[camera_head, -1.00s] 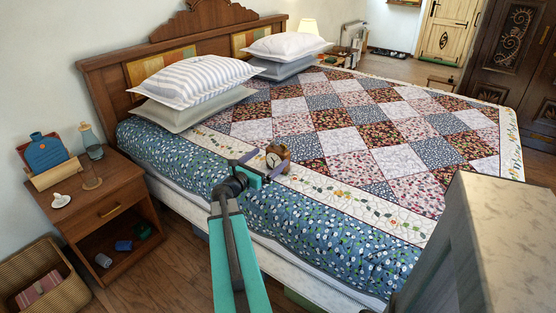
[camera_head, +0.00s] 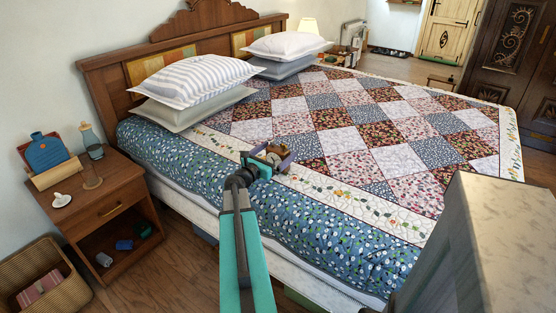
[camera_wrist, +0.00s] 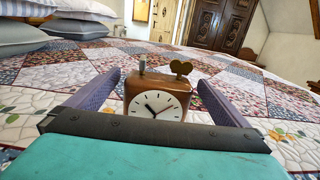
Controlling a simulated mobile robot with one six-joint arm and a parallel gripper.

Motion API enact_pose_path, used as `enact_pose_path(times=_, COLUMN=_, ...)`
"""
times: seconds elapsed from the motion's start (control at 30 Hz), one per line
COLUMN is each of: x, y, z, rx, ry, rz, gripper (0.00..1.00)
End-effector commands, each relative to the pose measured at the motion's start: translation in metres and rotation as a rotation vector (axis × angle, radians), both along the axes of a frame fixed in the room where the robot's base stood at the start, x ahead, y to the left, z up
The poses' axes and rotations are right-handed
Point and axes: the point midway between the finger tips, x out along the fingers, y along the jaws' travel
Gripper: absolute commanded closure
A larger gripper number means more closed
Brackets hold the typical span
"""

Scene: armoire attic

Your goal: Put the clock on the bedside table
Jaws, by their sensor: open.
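The clock (camera_wrist: 157,100) is a small brown wooden box with a white dial, black hands and a key-like knob on top. It stands on the bed's quilt, and in the head view the clock (camera_head: 272,154) is partly covered by my gripper. My gripper (camera_head: 272,160) is open, low over the bed's near side. In the wrist view its purple fingers (camera_wrist: 158,95) stand on either side of the clock, with gaps visible between. The bedside table (camera_head: 110,197) is brown wood with a drawer, left of the bed.
The tabletop holds a blue bag-shaped item (camera_head: 46,152), a bottle (camera_head: 91,141), a glass-like item (camera_head: 91,177) and a small white object (camera_head: 61,200). Its front right top looks clear. A wicker basket (camera_head: 68,261) stands before it. Pillows (camera_head: 195,80) lie by the headboard.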

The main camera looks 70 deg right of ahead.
Motion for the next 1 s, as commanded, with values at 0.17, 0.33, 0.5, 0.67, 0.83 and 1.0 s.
enact_pose_path(times=0.17, x=-0.002, y=-0.012, z=-0.001, rx=0.0, ry=0.0, rz=-0.001, gripper=0.0)
enact_pose_path(times=0.33, x=-0.006, y=-0.029, z=-0.002, rx=0.0, ry=0.0, rz=-0.002, gripper=0.0)
enact_pose_path(times=0.5, x=-0.01, y=-0.044, z=-0.002, rx=0.0, ry=0.0, rz=-0.001, gripper=0.0)
enact_pose_path(times=0.67, x=-0.012, y=-0.05, z=-0.002, rx=0.0, ry=0.0, rz=-0.001, gripper=0.0)
enact_pose_path(times=0.83, x=-0.012, y=-0.049, z=-0.002, rx=0.0, ry=0.0, rz=0.0, gripper=0.0)
enact_pose_path(times=1.0, x=-0.012, y=-0.049, z=-0.002, rx=0.0, ry=0.0, rz=0.0, gripper=0.0)
